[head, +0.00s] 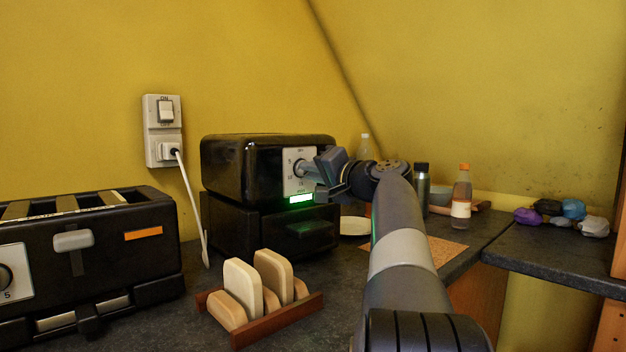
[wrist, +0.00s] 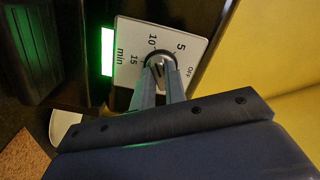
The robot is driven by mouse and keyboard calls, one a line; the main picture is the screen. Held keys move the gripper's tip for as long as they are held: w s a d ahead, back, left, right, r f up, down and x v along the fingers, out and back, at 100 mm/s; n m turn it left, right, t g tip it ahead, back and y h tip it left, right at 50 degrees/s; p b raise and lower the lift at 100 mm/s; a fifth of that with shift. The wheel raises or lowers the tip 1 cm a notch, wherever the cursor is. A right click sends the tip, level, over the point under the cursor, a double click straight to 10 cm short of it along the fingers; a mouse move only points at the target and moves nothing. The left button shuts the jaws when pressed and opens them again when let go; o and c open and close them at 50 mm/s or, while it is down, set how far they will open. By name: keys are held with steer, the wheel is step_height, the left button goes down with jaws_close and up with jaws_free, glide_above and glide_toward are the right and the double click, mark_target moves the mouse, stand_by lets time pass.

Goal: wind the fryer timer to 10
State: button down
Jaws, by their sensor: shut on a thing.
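The fryer (head: 262,165) is a black box-shaped machine against the yellow wall. Its white timer plate (head: 291,184) is on the front, and in the wrist view the plate (wrist: 128,65) reads OFF, 5, 10, 15 and min. My gripper (head: 312,168) reaches in from the right. In the wrist view, my gripper's fingers (wrist: 160,78) are shut on the round timer knob (wrist: 153,62) at the middle of the plate. The fingers cover much of the knob, and I cannot tell which number it points to. A green light (head: 301,198) glows below the plate.
A black toaster (head: 100,255) stands at the left. A wooden rack (head: 275,327) with bread slices stands in front of the fryer. A wall switch and socket (head: 163,130) with a white cord is at left. Bottles (head: 461,192) and colored bundles (head: 575,210) stand at right.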

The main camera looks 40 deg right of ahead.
steer(key=shift+f+n, duration=0.1)
steer(key=shift+n, duration=0.2)
steer(key=c, duration=1.4)
jaws_free()
steer(key=shift+c, duration=0.2)
steer(key=s+d, duration=0.1)
steer(key=s, duration=0.9)
steer(key=shift+s, duration=0.4)
steer(key=shift+w, duration=0.15)
steer(key=w+a, duration=0.1)
steer(key=w, duration=0.9)
steer(key=shift+w, duration=0.25)
